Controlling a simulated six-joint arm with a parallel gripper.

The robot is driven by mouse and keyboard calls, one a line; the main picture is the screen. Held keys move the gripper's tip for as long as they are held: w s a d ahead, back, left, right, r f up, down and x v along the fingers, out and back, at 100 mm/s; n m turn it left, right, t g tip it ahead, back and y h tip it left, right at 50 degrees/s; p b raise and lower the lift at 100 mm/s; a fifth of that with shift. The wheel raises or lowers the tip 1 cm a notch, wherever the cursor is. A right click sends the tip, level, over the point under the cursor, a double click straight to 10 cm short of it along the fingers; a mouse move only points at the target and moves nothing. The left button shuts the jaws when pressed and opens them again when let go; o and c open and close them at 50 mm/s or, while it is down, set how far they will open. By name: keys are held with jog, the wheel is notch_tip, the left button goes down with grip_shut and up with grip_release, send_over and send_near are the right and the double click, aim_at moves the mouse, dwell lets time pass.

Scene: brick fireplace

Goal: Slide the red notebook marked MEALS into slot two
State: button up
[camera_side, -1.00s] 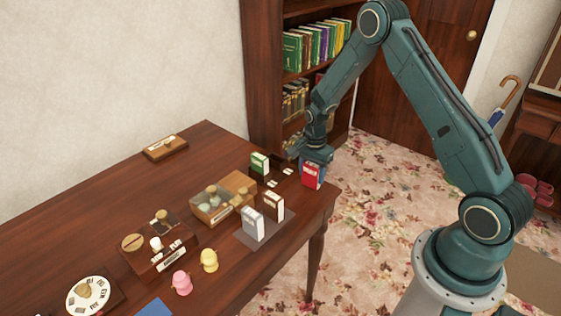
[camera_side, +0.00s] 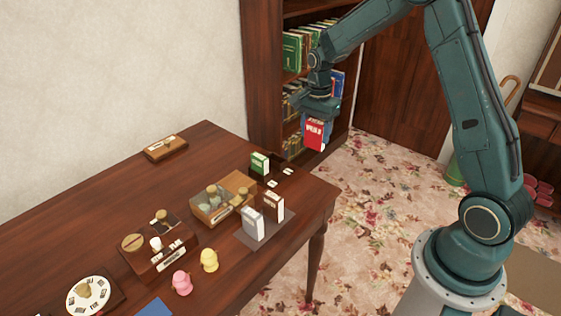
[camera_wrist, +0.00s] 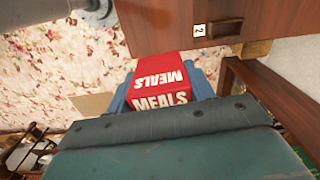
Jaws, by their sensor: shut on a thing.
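My gripper (camera_side: 317,116) is shut on the red notebook (camera_side: 314,136). It holds the notebook in the air, above and beyond the table's far right corner. In the wrist view the notebook (camera_wrist: 160,72) shows MEALS on its cover and spine, between the blue-grey fingers. A small white label with a 2 (camera_wrist: 200,30) lies on the wood beside a dark slot piece (camera_wrist: 226,29), apart from the notebook. In the side view, small white labels (camera_side: 272,184) lie by a dark holder near a green notebook (camera_side: 260,163). Which slot holds the green one cannot be told.
Two pale notebooks (camera_side: 253,222) stand on a grey mat (camera_side: 285,230). A bookshelf (camera_side: 262,80) stands behind the gripper.

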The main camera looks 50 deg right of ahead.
aim_at(312, 119)
jog(key=shift+r, duration=2.55)
jog(key=shift+w+f, duration=0.1)
jog(key=shift+w, duration=0.05)
jog(key=shift+w+d+f, duration=0.1)
jog(key=shift+w+f, duration=0.15)
jog(key=shift+w, duration=0.35)
jog(key=w+f, duration=0.8)
jog(key=w, duration=0.5)
jog(key=shift+w+f+m, duration=0.2)
jog(key=shift+f+m, duration=0.15)
jog(key=shift+m, duration=0.05)
jog(key=shift+f, duration=0.1)
jog(key=shift+f, duration=2.8)
jog(key=shift+f, duration=2)
